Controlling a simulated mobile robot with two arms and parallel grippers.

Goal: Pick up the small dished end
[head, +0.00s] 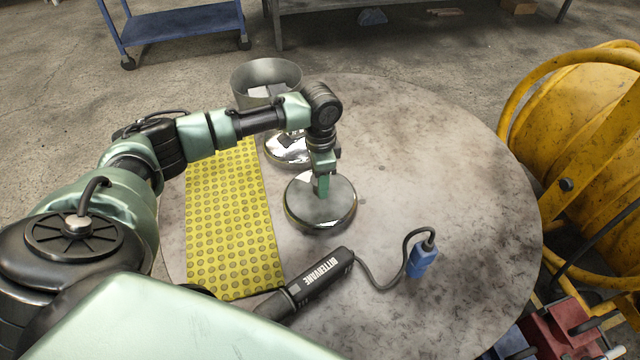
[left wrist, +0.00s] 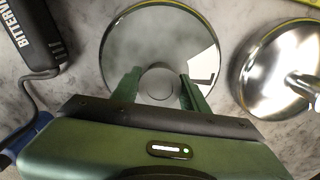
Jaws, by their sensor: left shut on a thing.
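A small round metal dished end (head: 318,212) with a dull grey top sits on the round table. It shows large in the left wrist view (left wrist: 140,30), with a short round knob at its centre. My left gripper (head: 321,186) reaches down over it from above. In the left wrist view my left gripper (left wrist: 158,84) is shut on this knob, a finger on each side. A second, shinier dished end (head: 285,150) lies behind it, partly hidden by my left arm; it also shows at the right of the left wrist view (left wrist: 270,80). My right gripper is out of view.
A yellow dimpled mat (head: 232,225) lies left of the dished end. A black polisher labelled BITTERVANE (head: 318,282) lies in front, with a cord and blue plug (head: 423,260). A metal bucket (head: 262,75) stands behind. The table's right side (head: 450,180) is clear. A yellow reel (head: 585,150) stands beyond.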

